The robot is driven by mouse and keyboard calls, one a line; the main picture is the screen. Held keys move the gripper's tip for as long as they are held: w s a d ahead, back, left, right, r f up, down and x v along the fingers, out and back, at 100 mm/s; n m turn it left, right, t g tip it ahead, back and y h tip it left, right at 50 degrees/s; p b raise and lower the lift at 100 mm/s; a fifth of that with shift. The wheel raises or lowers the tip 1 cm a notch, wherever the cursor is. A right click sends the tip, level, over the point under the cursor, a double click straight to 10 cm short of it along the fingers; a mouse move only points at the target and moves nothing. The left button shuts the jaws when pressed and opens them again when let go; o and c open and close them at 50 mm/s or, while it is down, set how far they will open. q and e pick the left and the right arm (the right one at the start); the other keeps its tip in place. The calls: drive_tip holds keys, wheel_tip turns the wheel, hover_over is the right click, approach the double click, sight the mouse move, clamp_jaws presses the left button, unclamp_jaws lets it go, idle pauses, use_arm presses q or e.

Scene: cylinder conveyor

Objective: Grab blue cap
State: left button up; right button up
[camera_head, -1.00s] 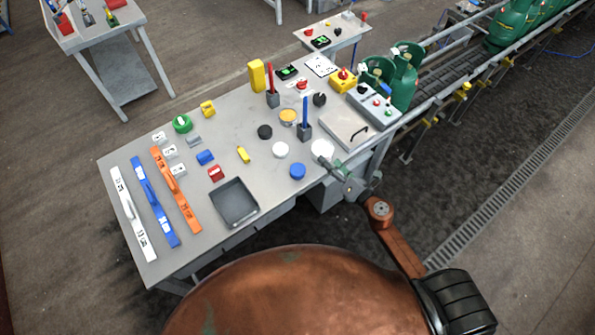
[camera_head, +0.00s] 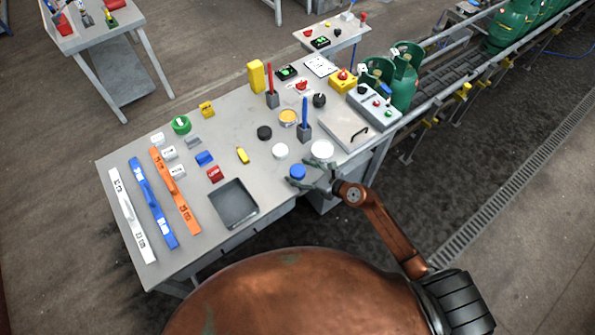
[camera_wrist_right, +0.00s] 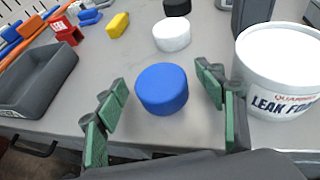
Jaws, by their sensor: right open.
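The blue cap (camera_head: 297,172) is a short round cylinder standing on the grey table (camera_head: 225,130) near its front edge. In the right wrist view the blue cap (camera_wrist_right: 162,88) sits in the middle, between and just beyond the open fingers. My right gripper (camera_head: 308,182) is at the front edge of the table beside the cap. Its green-padded fingers (camera_wrist_right: 163,110) are spread to either side of the cap and I see no contact. My left gripper is not in view.
A white tub (camera_wrist_right: 277,70) stands close to the right finger. A white cap (camera_head: 280,151) and black cap (camera_head: 264,132) lie behind the blue one. A grey tray (camera_head: 234,203) is to the left. A blue-handled holder (camera_head: 305,122) stands behind.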

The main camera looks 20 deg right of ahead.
drive_tip(key=shift+w+a+f, duration=0.15)
drive_tip(key=shift+w+a, duration=0.1)
drive_tip(key=shift+c, duration=0.2)
drive_tip(key=c, duration=1)
